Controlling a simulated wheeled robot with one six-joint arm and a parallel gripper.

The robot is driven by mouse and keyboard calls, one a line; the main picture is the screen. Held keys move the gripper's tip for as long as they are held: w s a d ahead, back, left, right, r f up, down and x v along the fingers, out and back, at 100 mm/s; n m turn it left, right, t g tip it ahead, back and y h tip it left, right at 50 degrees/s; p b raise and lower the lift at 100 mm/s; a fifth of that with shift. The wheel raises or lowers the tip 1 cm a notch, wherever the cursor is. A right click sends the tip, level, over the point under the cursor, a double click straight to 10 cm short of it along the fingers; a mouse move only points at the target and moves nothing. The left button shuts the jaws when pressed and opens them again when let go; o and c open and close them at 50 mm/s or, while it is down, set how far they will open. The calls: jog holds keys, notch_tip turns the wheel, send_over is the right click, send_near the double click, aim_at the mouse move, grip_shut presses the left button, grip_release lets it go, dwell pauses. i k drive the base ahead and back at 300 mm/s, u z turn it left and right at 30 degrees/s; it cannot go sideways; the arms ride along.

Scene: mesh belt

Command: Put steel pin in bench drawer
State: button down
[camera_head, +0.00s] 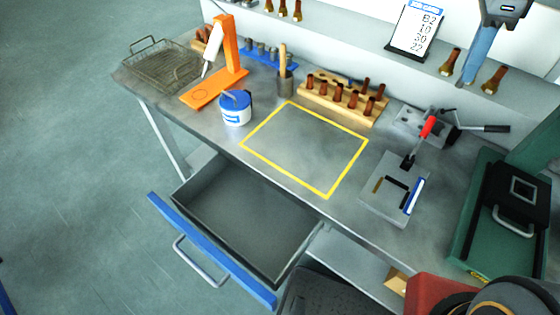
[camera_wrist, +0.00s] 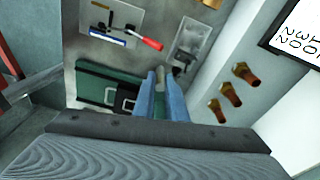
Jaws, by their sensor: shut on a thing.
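My gripper (camera_head: 468,80) is at the upper right of the head view, by the shelf, with blue fingers pointing down. In the wrist view the fingers (camera_wrist: 161,76) are close together, with a small grey piece, the steel pin (camera_wrist: 161,73), between their tips. Most of the pin is hidden by the fingers, and I cannot make it out in the head view. The bench drawer (camera_head: 212,252), with a blue front and a grey handle, is pulled open below the bench at lower left. Its inside looks empty. My gripper is far from it.
Brass fittings (camera_wrist: 230,93) stand on the shelf (camera_head: 350,50) near my gripper, beside a number card (camera_head: 415,27). A red-handled clamp (camera_head: 428,127), green machine (camera_head: 510,205), wooden rack (camera_head: 342,100) and blue-white tub (camera_head: 235,108) stand on the bench. The yellow-outlined area (camera_head: 303,148) is clear.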

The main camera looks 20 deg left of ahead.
aim_at(264, 231)
jog(key=k, duration=0.4)
jog(key=u, duration=1.65)
jog(key=k, duration=0.65)
jog(key=z, duration=0.85)
jog(key=i, duration=0.5)
